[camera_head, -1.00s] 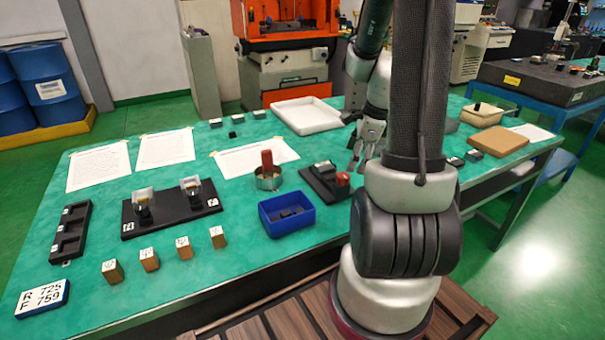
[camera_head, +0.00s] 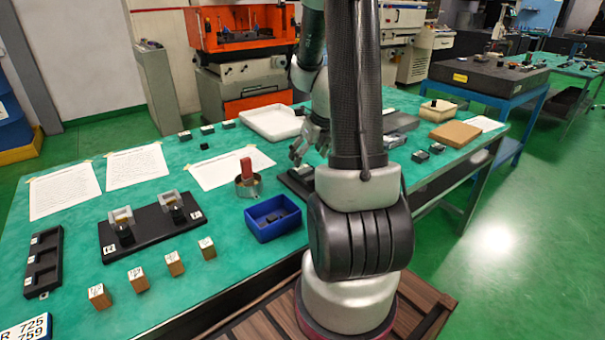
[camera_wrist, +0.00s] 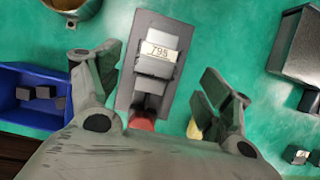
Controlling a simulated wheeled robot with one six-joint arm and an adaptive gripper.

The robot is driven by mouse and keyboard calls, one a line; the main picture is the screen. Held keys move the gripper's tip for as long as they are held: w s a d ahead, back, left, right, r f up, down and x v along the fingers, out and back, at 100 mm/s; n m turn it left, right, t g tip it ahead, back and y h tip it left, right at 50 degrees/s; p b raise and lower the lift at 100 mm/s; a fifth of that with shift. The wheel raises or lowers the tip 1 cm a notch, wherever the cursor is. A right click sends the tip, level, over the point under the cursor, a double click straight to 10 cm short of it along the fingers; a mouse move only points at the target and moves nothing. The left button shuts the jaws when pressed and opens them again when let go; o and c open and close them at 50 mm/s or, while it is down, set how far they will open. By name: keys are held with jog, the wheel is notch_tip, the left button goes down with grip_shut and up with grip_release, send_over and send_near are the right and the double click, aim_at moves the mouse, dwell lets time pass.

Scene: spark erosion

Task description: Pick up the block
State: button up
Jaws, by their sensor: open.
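A dark grey block with a pale label reading 795 (camera_wrist: 158,52) sits on a flat dark plate (camera_wrist: 124,95) in the wrist view. My gripper (camera_wrist: 160,68) is open, with one finger on each side of the plate, and nothing is held. A red part (camera_wrist: 142,122) shows at the plate's near end, partly hidden by my gripper's body. In the head view my gripper (camera_head: 306,145) hangs over the plate (camera_head: 294,181), which my arm partly hides. Several small wooden labelled blocks (camera_head: 137,279) stand along the table's front.
A blue bin (camera_head: 274,222) with dark pieces and a round metal cup with a red piece (camera_head: 247,187) stand left of the plate. A grey metal box (camera_wrist: 296,45) is at right.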

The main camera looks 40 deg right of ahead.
aim_at(303, 169)
jog(key=x, duration=0.6)
jog(key=shift+s+a+f, duration=0.15)
jog(key=shift+s, duration=0.05)
jog(key=c, duration=1.5)
